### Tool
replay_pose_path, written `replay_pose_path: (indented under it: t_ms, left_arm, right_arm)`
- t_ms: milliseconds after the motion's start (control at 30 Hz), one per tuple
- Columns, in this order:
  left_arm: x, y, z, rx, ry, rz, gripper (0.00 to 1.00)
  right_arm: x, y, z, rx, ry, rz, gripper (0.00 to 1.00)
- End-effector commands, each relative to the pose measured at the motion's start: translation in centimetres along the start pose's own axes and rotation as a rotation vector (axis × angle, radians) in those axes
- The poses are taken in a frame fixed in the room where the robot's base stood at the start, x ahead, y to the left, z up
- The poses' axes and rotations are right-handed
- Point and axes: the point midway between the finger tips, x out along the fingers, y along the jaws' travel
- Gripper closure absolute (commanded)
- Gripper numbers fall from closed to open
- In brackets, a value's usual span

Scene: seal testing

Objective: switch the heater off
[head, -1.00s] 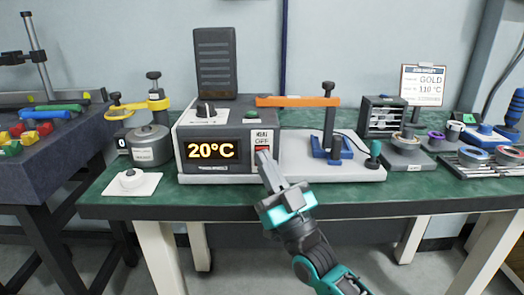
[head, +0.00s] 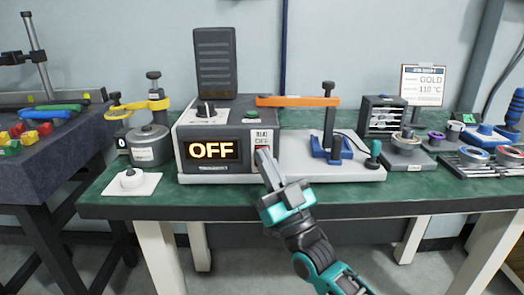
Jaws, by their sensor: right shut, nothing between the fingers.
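The heater (head: 226,170) is a grey and black box on the green bench, and its display (head: 212,149) reads "OFF". A black knob (head: 205,109) sits on its top. On the right of its front is a small red switch (head: 257,154) under a white label (head: 262,136). My right gripper (head: 262,153) is shut and empty, with its fingertips right at the switch and partly covering it. I cannot tell whether the tips touch it. My left gripper is not in view.
An orange-armed press (head: 298,101) stands on a white base right of the heater. A grey pot with a yellow arm (head: 151,147) and a white pad (head: 145,187) are at the left.

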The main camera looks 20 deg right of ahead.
Motion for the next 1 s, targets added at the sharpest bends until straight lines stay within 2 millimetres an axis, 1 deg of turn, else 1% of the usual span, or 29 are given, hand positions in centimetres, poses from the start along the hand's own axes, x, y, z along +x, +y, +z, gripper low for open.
replay_pose_path:
  t_ms: [400,767,1000]
  left_arm:
    - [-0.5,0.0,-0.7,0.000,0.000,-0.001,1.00]
    - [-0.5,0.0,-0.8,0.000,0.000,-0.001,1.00]
    - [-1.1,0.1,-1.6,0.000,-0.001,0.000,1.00]
  right_arm:
    - [-0.9,-0.7,-0.8,0.002,-0.001,0.000,1.00]
    - [-1.2,-0.9,-0.9,0.001,0.000,0.000,1.00]
    - [-2.6,-2.0,-2.1,0.002,-0.002,0.000,1.00]
